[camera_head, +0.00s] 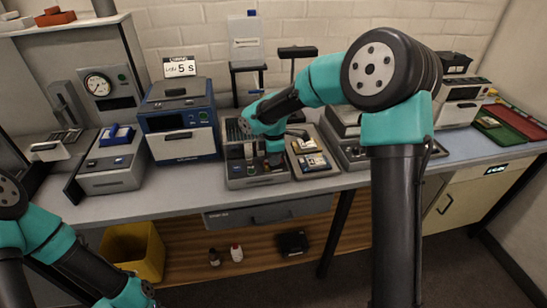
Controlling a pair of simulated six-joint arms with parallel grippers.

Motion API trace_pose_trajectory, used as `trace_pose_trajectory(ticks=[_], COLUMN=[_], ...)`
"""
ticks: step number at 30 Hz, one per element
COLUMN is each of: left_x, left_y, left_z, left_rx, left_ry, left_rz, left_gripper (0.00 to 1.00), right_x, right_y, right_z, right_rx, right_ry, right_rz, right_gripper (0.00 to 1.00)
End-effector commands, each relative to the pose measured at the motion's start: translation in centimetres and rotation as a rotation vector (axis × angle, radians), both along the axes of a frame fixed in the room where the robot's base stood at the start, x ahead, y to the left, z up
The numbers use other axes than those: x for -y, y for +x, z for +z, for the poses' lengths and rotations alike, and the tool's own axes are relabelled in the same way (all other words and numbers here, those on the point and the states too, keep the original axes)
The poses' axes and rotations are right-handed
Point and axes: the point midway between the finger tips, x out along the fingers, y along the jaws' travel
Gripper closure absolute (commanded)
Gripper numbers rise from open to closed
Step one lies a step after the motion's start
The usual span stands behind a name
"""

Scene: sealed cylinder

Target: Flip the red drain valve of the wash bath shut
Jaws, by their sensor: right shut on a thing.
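The wash bath appears to be the small grey station (236,180) at the front middle of the bench, with a dark rack at its back left and small controls on its front. My right gripper (275,146) reaches down over the right side of this station. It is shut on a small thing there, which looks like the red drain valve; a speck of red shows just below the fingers. The gripper hides most of the valve, so its position cannot be read. My left arm (85,265) hangs low at the lower left, and its gripper is beyond the bottom edge.
A blue machine (182,122) with a "5 s" sign stands left of the station, and a grey unit with a blue item (117,135) stands farther left. A tray with cards (311,158) lies close on the right. A yellow bin (133,250) is under the bench.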

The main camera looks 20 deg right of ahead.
Motion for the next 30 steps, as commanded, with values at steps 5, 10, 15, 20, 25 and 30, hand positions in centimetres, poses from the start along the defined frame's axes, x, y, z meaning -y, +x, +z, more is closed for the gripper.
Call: trace_pose_trajectory(ticks=[5, 10, 15, 20, 25, 30], left_x=[0.0, 0.0, 0.0, 0.0, 0.0, 0.0], left_y=[0.0, 0.0, 0.0, 0.0, 0.0, 0.0], left_z=[0.0, 0.0, 0.0, 0.0, 0.0, 0.0], left_rx=[0.000, 0.000, 0.000, 0.000, 0.000, 0.000], left_ry=[0.000, 0.000, 0.000, 0.000, 0.000, 0.000], left_rz=[0.000, 0.000, 0.000, 0.000, 0.000, 0.000], left_gripper=[0.58, 0.58, 0.58, 0.58, 0.58, 0.58], right_x=[0.0, 0.0, 0.0, 0.0, 0.0, 0.0], right_y=[0.0, 0.0, 0.0, 0.0, 0.1, 0.1], right_z=[0.0, 0.0, 0.0, 0.6, 2.6, 5.6], right_rx=[0.000, 0.000, 0.000, 0.001, 0.005, 0.005], right_ry=[0.001, 0.001, 0.001, 0.001, 0.001, 0.002], right_rz=[-0.002, -0.001, -0.001, -0.001, -0.002, -0.001], right_gripper=[0.70, 0.58, 0.58, 0.58, 0.58, 0.58])
